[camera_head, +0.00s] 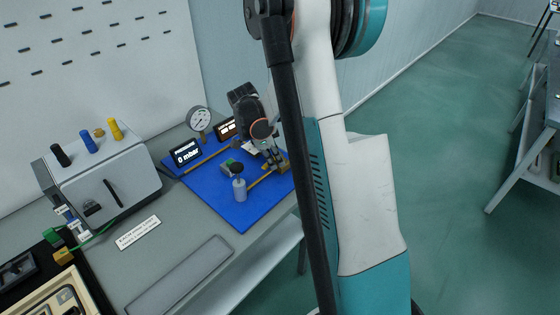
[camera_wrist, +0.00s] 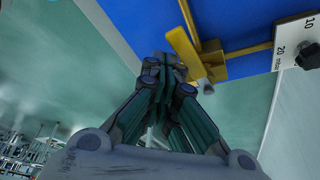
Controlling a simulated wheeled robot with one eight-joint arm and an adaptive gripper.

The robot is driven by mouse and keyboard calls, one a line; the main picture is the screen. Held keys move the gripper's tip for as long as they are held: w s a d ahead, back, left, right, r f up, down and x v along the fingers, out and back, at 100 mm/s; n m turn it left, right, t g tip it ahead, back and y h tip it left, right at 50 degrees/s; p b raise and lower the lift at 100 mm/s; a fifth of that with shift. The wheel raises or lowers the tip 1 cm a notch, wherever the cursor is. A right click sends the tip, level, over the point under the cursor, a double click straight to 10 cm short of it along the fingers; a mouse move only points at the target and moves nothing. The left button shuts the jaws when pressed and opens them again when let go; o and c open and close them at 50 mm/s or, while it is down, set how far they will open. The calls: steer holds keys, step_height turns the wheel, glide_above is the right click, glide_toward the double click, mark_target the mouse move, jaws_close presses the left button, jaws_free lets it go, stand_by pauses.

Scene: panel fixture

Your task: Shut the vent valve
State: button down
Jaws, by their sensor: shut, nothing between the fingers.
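My gripper (camera_wrist: 167,62) is shut with nothing between its fingers. In the wrist view its tips are close to a yellow lever (camera_wrist: 184,48) on a brass pipe fitting (camera_wrist: 213,60), probably the vent valve; I cannot tell whether they touch. The lever lies at a slant to the brass pipe (camera_wrist: 250,48). In the head view my gripper (camera_head: 273,155) is over the right part of the blue board (camera_head: 225,205), and the arm and gripper hide the lever there.
A display (camera_head: 186,153) reads 0 mbar beside a round gauge (camera_head: 199,120). A black-topped grey cylinder (camera_head: 239,188) stands on the board. A grey box (camera_head: 105,180) with coloured posts is at left. A black knob (camera_wrist: 309,58) sits by a scale plate.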

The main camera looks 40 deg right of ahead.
steer(key=shift+w+a, duration=0.3)
steer(key=shift+w, duration=0.15)
stand_by(0.5)
